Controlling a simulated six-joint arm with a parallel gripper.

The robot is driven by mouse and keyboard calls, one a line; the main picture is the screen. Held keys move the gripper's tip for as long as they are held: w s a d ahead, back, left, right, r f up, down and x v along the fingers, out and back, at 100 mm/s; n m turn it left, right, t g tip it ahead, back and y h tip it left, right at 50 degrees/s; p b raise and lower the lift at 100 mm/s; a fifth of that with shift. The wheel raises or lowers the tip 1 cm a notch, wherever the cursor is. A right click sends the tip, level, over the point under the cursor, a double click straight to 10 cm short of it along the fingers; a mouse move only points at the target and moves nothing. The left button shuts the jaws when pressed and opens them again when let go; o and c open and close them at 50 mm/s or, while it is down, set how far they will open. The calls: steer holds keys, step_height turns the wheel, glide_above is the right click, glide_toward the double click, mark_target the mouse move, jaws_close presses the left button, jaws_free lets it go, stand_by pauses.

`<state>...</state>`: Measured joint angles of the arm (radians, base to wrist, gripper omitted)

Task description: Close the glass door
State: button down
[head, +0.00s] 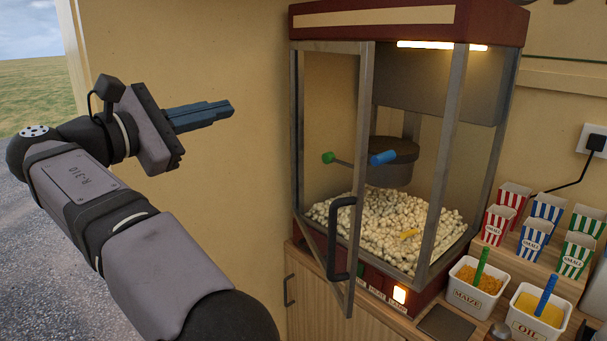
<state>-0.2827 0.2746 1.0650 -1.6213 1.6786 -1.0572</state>
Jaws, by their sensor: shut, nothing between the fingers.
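The glass door (327,130) of the popcorn machine (410,18) stands open in the head view. It is a clear pane in a grey metal frame, hinged at the machine's left front post and swung outward. Its dark curved handle (334,240) is near the free edge, low down. My gripper (231,108) has blue fingers, pressed together and empty. It is in the air left of the door, pointing right, apart from the door and handle.
Popcorn (385,225) and a kettle (388,163) are inside the machine. Right of it stand striped boxes (535,238), a maize tub (468,298) and an oil tub (532,328). A wooden cabinet (305,300) is below. The space between gripper and door looks clear.

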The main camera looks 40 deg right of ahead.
steer(key=w+d+f+n+g+y+p, duration=0.1)
steer(key=w+d+f+n+g+p, duration=0.1)
steer(key=f, duration=0.9)
steer(key=w+d+f+n+g+y+p, duration=0.1)
steer(key=f+n+g+p, duration=0.1)
steer(key=f, duration=0.9)
steer(key=s+a+f+m+g+y, duration=0.2)
steer(key=s+f+g, duration=0.3)
steer(key=s+f, duration=0.5)
steer(key=shift+s+a+f+y+b, duration=0.3)
steer(key=shift+a+y+b, duration=0.1)
steer(key=shift+a, duration=0.05)
steer(key=p, duration=0.5)
glide_toward(337, 287)
steer(key=x, duration=0.6)
steer(key=shift+w+d+f, duration=0.1)
steer(key=shift+f, duration=0.05)
